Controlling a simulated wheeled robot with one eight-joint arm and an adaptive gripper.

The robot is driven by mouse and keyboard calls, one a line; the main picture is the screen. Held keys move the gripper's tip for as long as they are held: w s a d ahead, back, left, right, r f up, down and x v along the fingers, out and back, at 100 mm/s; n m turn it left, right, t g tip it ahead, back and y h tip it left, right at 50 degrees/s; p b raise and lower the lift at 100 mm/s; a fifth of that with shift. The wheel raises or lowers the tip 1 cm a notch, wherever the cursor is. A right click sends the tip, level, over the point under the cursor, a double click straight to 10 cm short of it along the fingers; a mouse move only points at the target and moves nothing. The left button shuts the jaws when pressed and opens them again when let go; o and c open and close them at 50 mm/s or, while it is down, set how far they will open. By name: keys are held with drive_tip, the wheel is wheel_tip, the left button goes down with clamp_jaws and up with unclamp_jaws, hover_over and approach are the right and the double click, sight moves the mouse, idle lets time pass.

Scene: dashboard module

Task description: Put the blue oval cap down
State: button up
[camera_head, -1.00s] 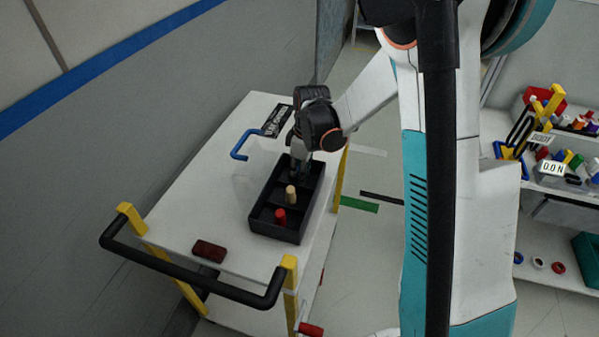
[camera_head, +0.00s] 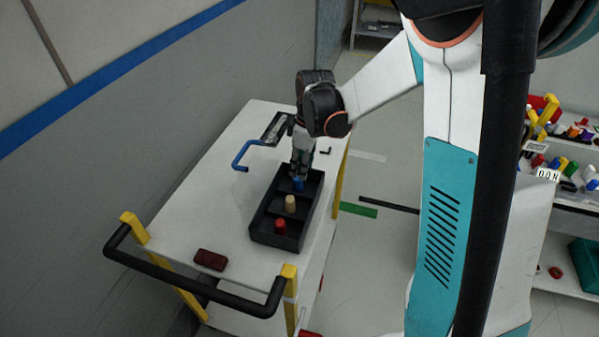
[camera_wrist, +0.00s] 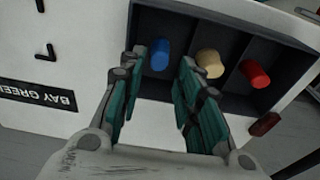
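The blue oval cap (camera_head: 298,184) stands in the far compartment of the black tray (camera_head: 275,243). In the wrist view the blue cap (camera_wrist: 160,54) shows in the end compartment of the tray (camera_wrist: 225,98), beyond the fingertips. My gripper (camera_head: 300,174) is just above the cap in the head view. In the wrist view my gripper (camera_wrist: 162,60) has its two green-padded fingers spread apart, with a gap on either side of the cap. Nothing is held.
A beige cap (camera_head: 291,203) and a red cap (camera_head: 280,227) stand in the other tray compartments. The white cart top (camera_head: 200,215) also bears a dark red block (camera_head: 211,260) and a blue handle (camera_head: 240,155). A "BAY GREEN" label (camera_wrist: 38,97) lies beside the tray. The cart's left side is mostly clear.

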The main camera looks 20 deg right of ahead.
drive_tip(key=s+r+m+t+p, duration=0.1)
drive_tip(key=s+r+m, duration=0.1)
drive_tip(key=s+r, duration=0.4)
drive_tip(key=s+r+m+t, duration=0.2)
drive_tip(key=s+r, duration=0.1)
drive_tip(key=r, duration=0.5)
drive_tip(key=s+r+m+t+h, duration=0.1)
drive_tip(key=s+m, duration=0.5)
drive_tip(key=s, duration=0.7)
drive_tip(key=shift+s+a+r+m+t, duration=0.3)
drive_tip(key=shift+r+t, duration=0.5)
drive_tip(key=shift+t, duration=0.4)
